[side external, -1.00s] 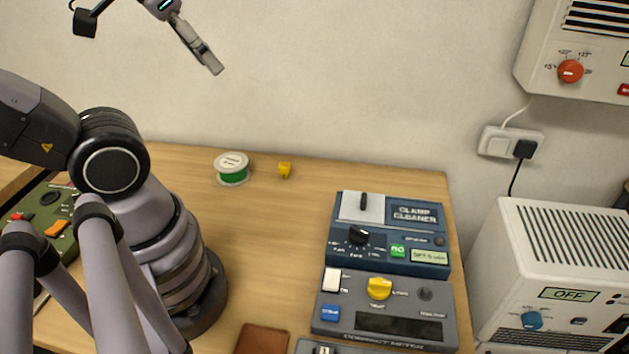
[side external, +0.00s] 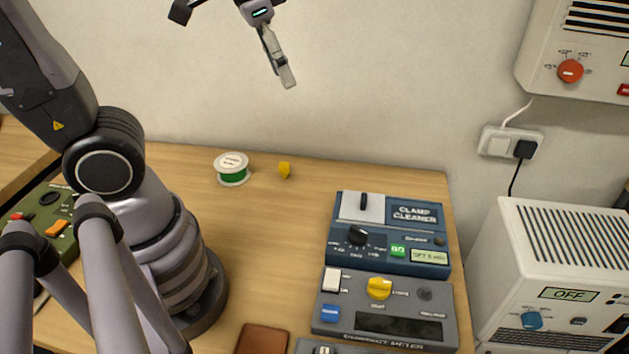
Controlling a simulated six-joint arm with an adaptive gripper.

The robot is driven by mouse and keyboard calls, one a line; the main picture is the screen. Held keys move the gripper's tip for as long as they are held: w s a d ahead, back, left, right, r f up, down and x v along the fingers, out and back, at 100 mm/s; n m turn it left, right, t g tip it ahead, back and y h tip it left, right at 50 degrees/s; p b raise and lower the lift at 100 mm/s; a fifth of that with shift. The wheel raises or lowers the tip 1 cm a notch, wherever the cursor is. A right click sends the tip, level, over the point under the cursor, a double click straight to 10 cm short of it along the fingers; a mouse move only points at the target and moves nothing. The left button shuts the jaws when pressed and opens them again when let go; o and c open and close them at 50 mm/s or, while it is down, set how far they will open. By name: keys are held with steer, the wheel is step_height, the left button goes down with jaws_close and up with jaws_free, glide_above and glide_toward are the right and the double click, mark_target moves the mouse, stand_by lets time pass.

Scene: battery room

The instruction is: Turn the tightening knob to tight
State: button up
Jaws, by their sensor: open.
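My gripper (side external: 286,80) is at the upper middle, high above the bench in front of the wall, pointing down and slightly right. Its fingers show edge-on and hold nothing that I can see. A yellow knob (side external: 379,288) is on the grey meter box (side external: 328,318) at the lower right. A black knob (side external: 357,236) is on the blue clamp cleaner (side external: 437,269) behind it. The labels around both knobs are too small to read surely, so I cannot tell which is the tightening knob. My gripper is well apart from both.
A green wire spool (side external: 232,170) and a small yellow object (side external: 284,169) lie at the back of the wooden bench (side external: 270,240). A brown flat item (side external: 262,340) lies at the front. A white unit (side external: 545,240) stands right. A wall box has a red knob (side external: 570,71).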

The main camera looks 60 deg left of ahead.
steer(key=w+d+f+m+g, duration=0.2)
steer(key=w+d+f+m, duration=0.1)
steer(key=w+d+f, duration=0.5)
steer(key=m+g, duration=0.2)
steer(key=m, duration=0.1)
glide_toward(380, 281)
steer(key=shift+y, duration=0.4)
steer(key=f, duration=0.6)
steer(key=d+f, duration=0.1)
steer(key=f, duration=0.2)
steer(key=shift+s+f, duration=0.1)
jaws_close()
steer(key=shift+a, duration=0.1)
